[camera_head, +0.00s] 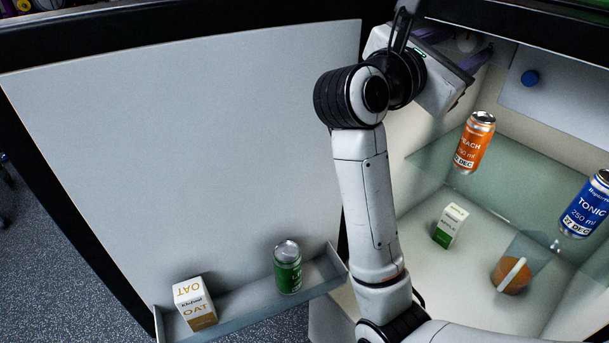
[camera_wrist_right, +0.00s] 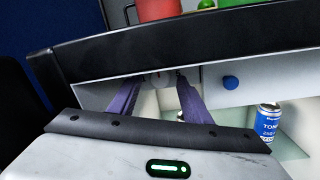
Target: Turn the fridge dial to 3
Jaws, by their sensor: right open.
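The fridge stands open. In the right wrist view the dial (camera_wrist_right: 157,76) shows between the fingertips, partly in shadow. My right gripper (camera_head: 454,46) is open, its two purple fingers reaching toward the panel on either side of the dial. It also shows in the right wrist view (camera_wrist_right: 158,85). I cannot tell whether the fingers touch the dial. My left gripper is not in view.
A blue round knob (camera_head: 530,78) is on the panel to the right. Below are a peach can (camera_head: 473,145) and tonic can (camera_head: 586,205) on glass, an apple carton (camera_head: 450,226) and a brown round item (camera_head: 508,277). The open door (camera_head: 200,130) holds an oat carton (camera_head: 194,305) and green can (camera_head: 288,268).

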